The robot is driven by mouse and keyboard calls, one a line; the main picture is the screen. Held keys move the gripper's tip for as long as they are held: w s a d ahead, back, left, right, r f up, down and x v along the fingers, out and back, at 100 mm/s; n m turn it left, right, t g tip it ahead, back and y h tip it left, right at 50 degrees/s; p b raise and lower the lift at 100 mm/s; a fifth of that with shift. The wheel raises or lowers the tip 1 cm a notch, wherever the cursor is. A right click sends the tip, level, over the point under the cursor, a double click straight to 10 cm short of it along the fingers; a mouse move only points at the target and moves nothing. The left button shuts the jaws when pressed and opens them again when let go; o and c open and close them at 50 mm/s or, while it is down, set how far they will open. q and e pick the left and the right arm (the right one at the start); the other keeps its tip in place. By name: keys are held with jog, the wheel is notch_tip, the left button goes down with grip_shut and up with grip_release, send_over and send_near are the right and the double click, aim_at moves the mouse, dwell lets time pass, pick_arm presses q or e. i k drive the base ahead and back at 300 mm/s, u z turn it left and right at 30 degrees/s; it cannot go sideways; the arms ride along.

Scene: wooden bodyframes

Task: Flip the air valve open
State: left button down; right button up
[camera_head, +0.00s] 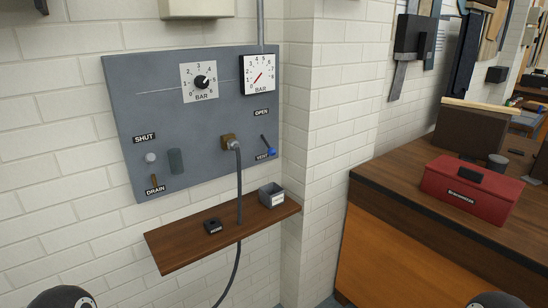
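A grey wall panel (125,100) carries the controls. I cannot tell which of these is the air valve. Only dark rounded parts of my arms show at the bottom corners. Neither gripper is visible.
A dial (199,82) and a pressure gauge (257,75) are on the panel. A hose (239,185) hangs from a brass fitting past a wooden shelf (180,250) holding a grey bin (271,195) and black block (213,226). A red toolbox (470,195) stands on the right bench.

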aim_at(272, 152)
jog(key=i, duration=0.85)
jog(key=u, duration=0.05)
